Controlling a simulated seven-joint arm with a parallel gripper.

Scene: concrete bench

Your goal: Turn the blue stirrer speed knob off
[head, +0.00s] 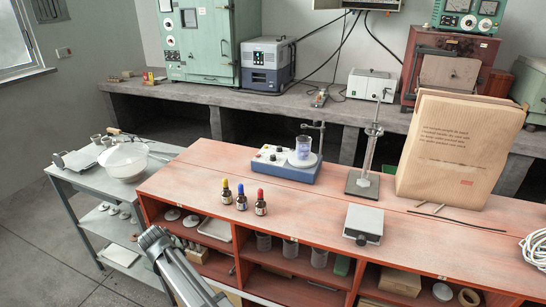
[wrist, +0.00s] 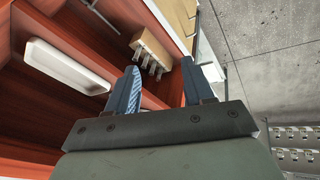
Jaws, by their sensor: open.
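The blue stirrer (head: 285,174) stands on the orange-red bench, left of its middle, with a pale top panel. A beaker (head: 304,150) with bluish content stands on its plate, beside a small rod stand. Small knobs (head: 272,157) show on the panel left of the beaker; which one sets the speed, and how it is turned, is too small to tell. My arm shows at the lower left of the head view, in front of the bench and well apart from the stirrer. In the wrist view my gripper (wrist: 159,67) is open, with nothing between its fingers. The stirrer is not in that view.
Three dropper bottles (head: 241,198) stand front-left of the stirrer. A stand (head: 364,180), a grey box (head: 363,224) and a large paper bag (head: 455,150) are to the right. In the wrist view, a white tray (wrist: 68,68) and a wooden block (wrist: 152,48) lie in shelves near my gripper.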

